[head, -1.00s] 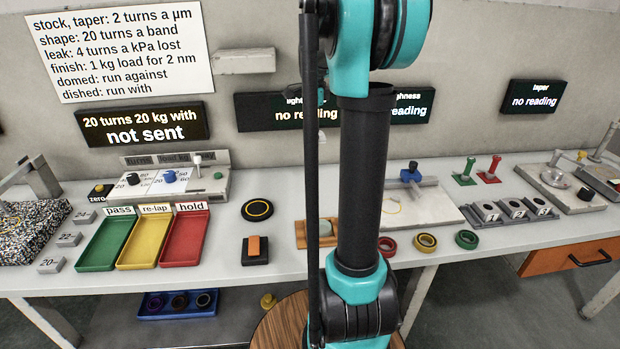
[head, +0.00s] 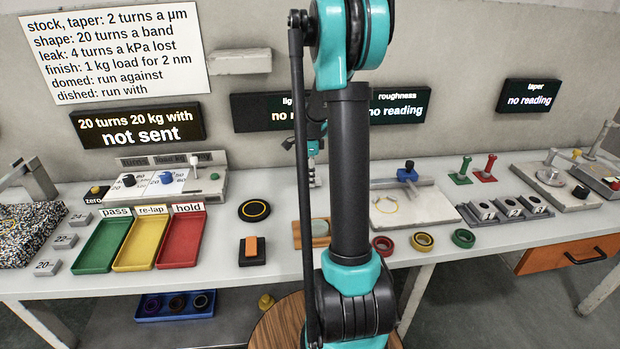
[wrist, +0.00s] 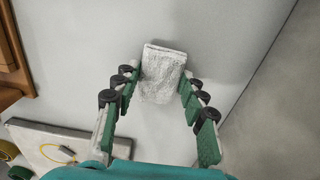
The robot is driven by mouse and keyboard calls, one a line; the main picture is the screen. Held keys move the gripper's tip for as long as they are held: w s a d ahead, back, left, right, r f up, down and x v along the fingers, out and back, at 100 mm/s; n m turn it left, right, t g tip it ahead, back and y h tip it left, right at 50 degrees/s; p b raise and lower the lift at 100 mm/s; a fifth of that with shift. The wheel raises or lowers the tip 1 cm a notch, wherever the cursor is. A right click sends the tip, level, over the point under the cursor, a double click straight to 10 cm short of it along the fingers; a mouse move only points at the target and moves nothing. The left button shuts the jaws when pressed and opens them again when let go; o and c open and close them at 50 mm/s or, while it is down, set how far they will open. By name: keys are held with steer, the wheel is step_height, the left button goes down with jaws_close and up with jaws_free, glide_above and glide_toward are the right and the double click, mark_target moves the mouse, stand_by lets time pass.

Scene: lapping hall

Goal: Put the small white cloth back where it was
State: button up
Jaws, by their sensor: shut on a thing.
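The small white cloth (wrist: 162,76) is between the fingers of my gripper (wrist: 158,88) in the wrist view, folded into a small, rough-surfaced pad. My gripper is shut on it. In the head view my gripper (head: 314,148) is behind the bench's middle items, close to the wall side, beside my arm. The cloth shows there only as a small pale patch (head: 317,178), partly hidden by my arm. Bare grey bench top (wrist: 90,50) lies around the cloth in the wrist view. I cannot tell whether the cloth touches it.
A wooden board (head: 298,238) with a pale disc is in front of my gripper, partly behind my arm. A stone plate (head: 425,208) with a blue-knobbed part stands to the right. Green, yellow and red trays (head: 95,262) and a dial panel (head: 212,186) are left.

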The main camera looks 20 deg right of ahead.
steer(key=shift+f, duration=0.4)
steer(key=shift+f, duration=0.15)
steer(key=o, duration=1.1)
step_height(320, 180, up, 12)
steer(key=shift+a+r, duration=0.1)
steer(key=shift+r, duration=0.1)
